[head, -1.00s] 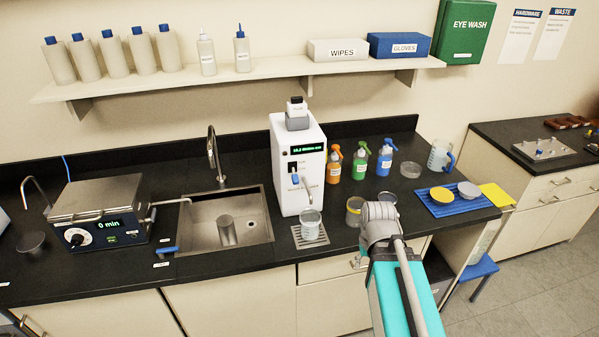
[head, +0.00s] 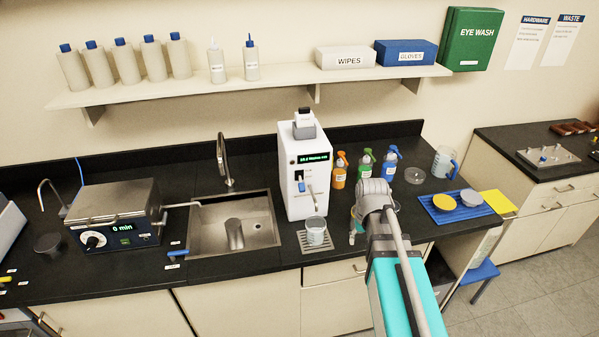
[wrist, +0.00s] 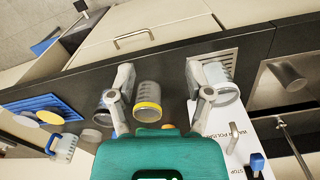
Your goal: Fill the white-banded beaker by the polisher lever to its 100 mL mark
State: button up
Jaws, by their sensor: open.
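The white-banded beaker (head: 315,232) stands upright on the drip grate under the spout of the white water polisher (head: 304,165). The polisher has a blue lever (head: 301,186) on its front and a lit green display. Whether the beaker holds water I cannot tell. In the wrist view the beaker (wrist: 222,88) lies just right of my right finger. My gripper (wrist: 160,72) is open and empty, with a yellow-banded beaker (wrist: 147,98) showing between its fingers, apparently below them.
The sink (head: 238,230) is left of the polisher. Orange, green and blue spray bottles (head: 364,164) stand behind my arm. Another beaker (wrist: 104,112) is beside the yellow-banded one. A blue tray (head: 440,214) with yellow and grey discs lies to the right.

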jog(key=w+a+r+n+p, duration=0.1)
jog(key=w+a+r+p, duration=0.65)
jog(key=w+r, duration=0.25)
notch_tip(320, 180, up, 9)
jog(key=n+p, duration=0.2)
jog(key=p, duration=0.8)
send_over(302, 186)
jog(key=shift+r, duration=0.1)
notch_tip(302, 186, down, 14)
jog(key=b, duration=1.3)
jog(key=shift+r+b, duration=0.1)
jog(key=shift+b, duration=0.2)
grip_shut()
